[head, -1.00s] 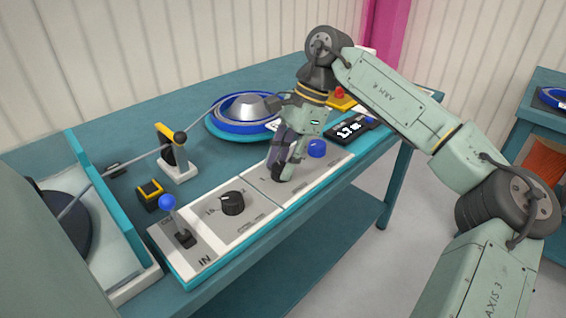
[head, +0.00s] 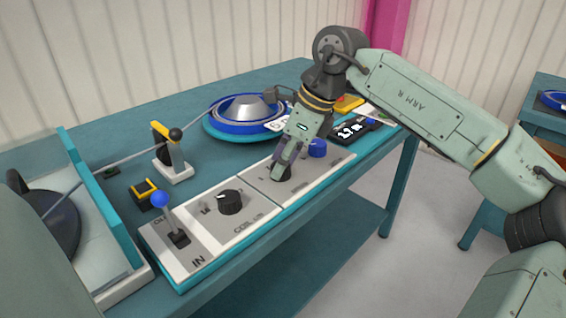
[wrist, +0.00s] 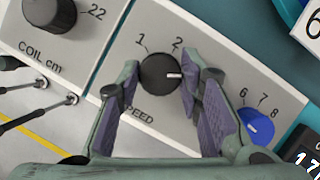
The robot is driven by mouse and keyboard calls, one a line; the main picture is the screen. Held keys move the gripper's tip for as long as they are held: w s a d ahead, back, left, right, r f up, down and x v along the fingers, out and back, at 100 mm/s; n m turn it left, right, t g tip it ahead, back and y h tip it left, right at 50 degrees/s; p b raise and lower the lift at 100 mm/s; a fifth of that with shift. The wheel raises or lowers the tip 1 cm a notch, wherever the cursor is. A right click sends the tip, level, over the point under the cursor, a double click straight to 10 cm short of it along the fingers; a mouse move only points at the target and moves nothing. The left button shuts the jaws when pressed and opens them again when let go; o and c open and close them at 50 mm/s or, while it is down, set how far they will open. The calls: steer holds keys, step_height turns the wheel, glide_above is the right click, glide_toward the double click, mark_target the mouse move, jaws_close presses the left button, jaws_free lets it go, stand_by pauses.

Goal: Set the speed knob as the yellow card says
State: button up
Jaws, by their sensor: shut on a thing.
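The speed knob (wrist: 158,74) is round and black with a white pointer line. In the wrist view its pointer aims right, clockwise past the printed 2; the 1 is at its upper left. My gripper (wrist: 175,80) is shut on the speed knob, with a purple-padded finger on each side. In the head view my gripper (head: 283,172) reaches down to the panel and mostly covers the knob. The right finger may hide further scale marks. I cannot make out a yellow card with readable writing.
The black coil knob (head: 231,202) and a blue-tipped lever (head: 160,200) are left on the panel (head: 201,258). A blue knob (wrist: 257,126) by 6, 7, 8 sits close right.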

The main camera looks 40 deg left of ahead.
stand_by(0.5)
steer(key=o, duration=1.2)
steer(key=shift+c, duration=0.2)
steer(key=shift+r, duration=0.15)
steer(key=v, duration=1.2)
